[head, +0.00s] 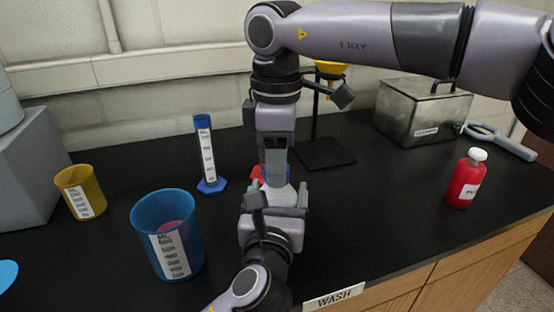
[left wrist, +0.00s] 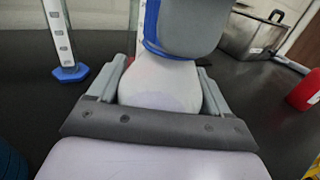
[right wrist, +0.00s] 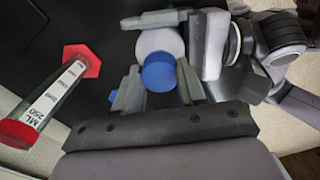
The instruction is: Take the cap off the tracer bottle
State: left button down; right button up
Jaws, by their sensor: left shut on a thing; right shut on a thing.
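The tracer bottle is a white, rounded body in the left wrist view (left wrist: 160,85), between the fingers of my left gripper (left wrist: 158,92). It shows in the right wrist view too (right wrist: 160,42). Its blue cap (right wrist: 158,72) is between the fingers of my right gripper (right wrist: 159,88), which points down from above. In the head view my right gripper (head: 276,165) is right over my left gripper (head: 274,198), and the two hide most of the bottle. A blue cap edge shows in the left wrist view (left wrist: 151,30). I cannot tell whether cap and bottle still touch.
A blue beaker (head: 150,215), yellow beaker (head: 78,192) and blue-based cylinder (head: 206,155) stand left. A red-based cylinder (right wrist: 45,105) is close behind my grippers. A red bottle (head: 466,180), metal box (head: 415,112) and stand base (head: 325,153) are right. Front-right bench is clear.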

jog(key=n, duration=1.3)
jog(key=shift+n, duration=0.4)
jog(key=n, duration=0.7)
jog(key=shift+n, duration=0.3)
jog(key=n, duration=0.6)
jog(key=shift+r, duration=0.1)
jog(key=n, duration=2.6)
jog(key=shift+r, duration=0.3)
